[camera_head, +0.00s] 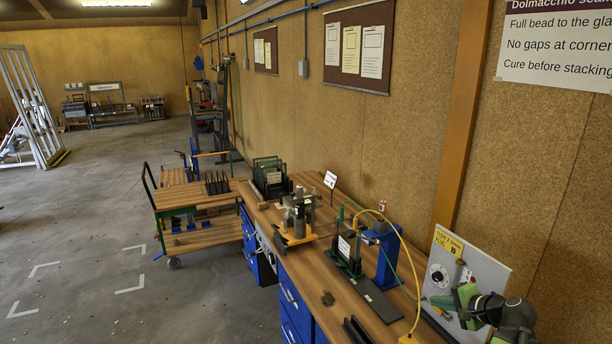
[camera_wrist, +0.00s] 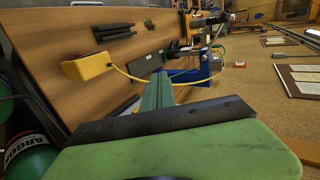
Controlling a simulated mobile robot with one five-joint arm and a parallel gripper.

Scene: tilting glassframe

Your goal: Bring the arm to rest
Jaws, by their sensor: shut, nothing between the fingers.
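My gripper (camera_head: 466,297) is at the lower right in the head view, in front of a grey panel (camera_head: 478,264) with a dial and a yellow label. Its green jaws are shut, with nothing held. My arm is folded at the right end of the bench, its dark wrist to the right of the jaws. In the wrist view my gripper (camera_wrist: 158,98) shows as green parts with a black strip. They fill the lower middle and hide part of the bench behind them.
The wooden bench (camera_head: 322,262) carries a blue stand (camera_head: 386,258), a black-and-green fixture (camera_head: 347,252) and a yellow cable. A yellow box (camera_wrist: 88,67) is on the bench in the wrist view. Green cylinders (camera_wrist: 28,160) are at its lower left. Open floor (camera_head: 90,235) lies left of the bench.

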